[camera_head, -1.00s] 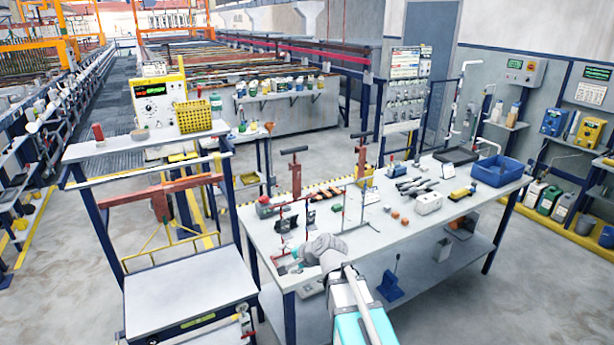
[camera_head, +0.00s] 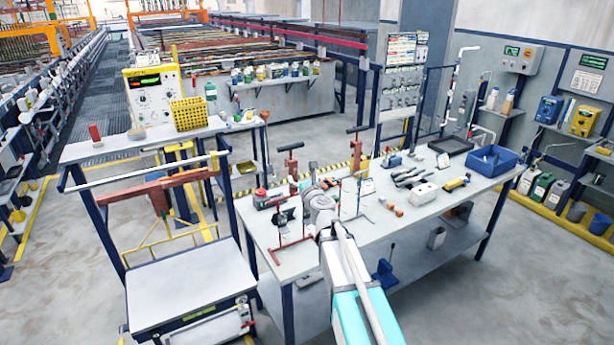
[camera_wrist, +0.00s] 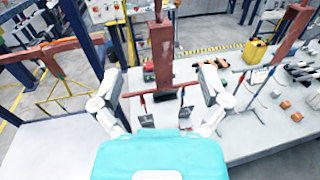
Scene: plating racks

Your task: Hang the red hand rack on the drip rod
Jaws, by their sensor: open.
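The red hand rack (camera_head: 291,246) stands upright near the left end of the workbench, with small dark panels on it. In the wrist view its red bars (camera_wrist: 157,91) lie between and beyond my fingers, partly hidden by my wrist. My gripper (camera_wrist: 160,84) is open and empty, with one finger on each side of the view. In the head view my gripper (camera_head: 318,192) is over the bench, just right of the rack; contact cannot be told. A pale rod (camera_head: 118,172), which looks like the drip rod, runs across the stand at left.
A second thin rack (camera_head: 360,213) stands right of my gripper. Red T-topped posts (camera_head: 291,165) stand behind. A white box (camera_head: 424,195) and blue bin (camera_head: 491,161) are farther right on the bench. The left stand's lower tray (camera_head: 190,287) is bare.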

